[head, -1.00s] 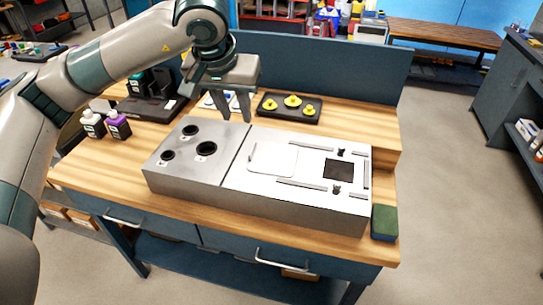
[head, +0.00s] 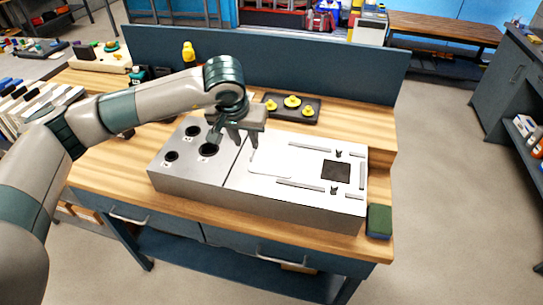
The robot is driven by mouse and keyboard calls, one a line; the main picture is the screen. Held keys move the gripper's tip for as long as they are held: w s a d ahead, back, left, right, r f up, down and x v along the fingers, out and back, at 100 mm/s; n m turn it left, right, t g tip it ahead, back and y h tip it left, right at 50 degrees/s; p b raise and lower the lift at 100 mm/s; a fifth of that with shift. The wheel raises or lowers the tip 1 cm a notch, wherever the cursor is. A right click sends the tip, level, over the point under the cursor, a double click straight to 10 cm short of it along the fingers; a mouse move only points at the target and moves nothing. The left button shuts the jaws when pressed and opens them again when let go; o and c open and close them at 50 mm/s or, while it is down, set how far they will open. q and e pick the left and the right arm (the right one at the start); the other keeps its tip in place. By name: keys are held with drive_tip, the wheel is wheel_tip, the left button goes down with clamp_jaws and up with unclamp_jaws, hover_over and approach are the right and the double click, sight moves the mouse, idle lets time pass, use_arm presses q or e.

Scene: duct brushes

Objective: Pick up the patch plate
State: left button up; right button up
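The patch plate (head: 278,162) appears as a thin pale panel with rounded corners, lying flat on the white right part of the metal duct box (head: 205,184). A dark square opening (head: 336,171) lies to its right, between pairs of rails. My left gripper (head: 245,143) points down just above the plate's far left corner. Its two fingers are apart and nothing shows between them. The gripper hides part of the plate's left edge, and I cannot tell whether it touches the plate. My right gripper is out of view.
The box's left part has several round black ports (head: 208,150). Behind the box is a dark tray (head: 306,103) with yellow knobbed pieces. A green and blue sponge-like block (head: 379,221) lies at the right front. A blue panel (head: 330,78) rises along the table's back.

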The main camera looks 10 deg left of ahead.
sight(252, 154)
use_arm(q)
drive_tip(key=shift+d+f+p, duration=0.1)
drive_tip(key=shift+f+p, duration=0.4)
drive_tip(key=shift+p, duration=0.1)
drive_tip(key=x, duration=0.1)
drive_tip(key=p+x, duration=0.2)
drive_tip(key=shift+d+f, duration=0.25)
drive_tip(key=shift+f, duration=0.45)
drive_tip(key=shift+c, duration=0.6)
clamp_jaws()
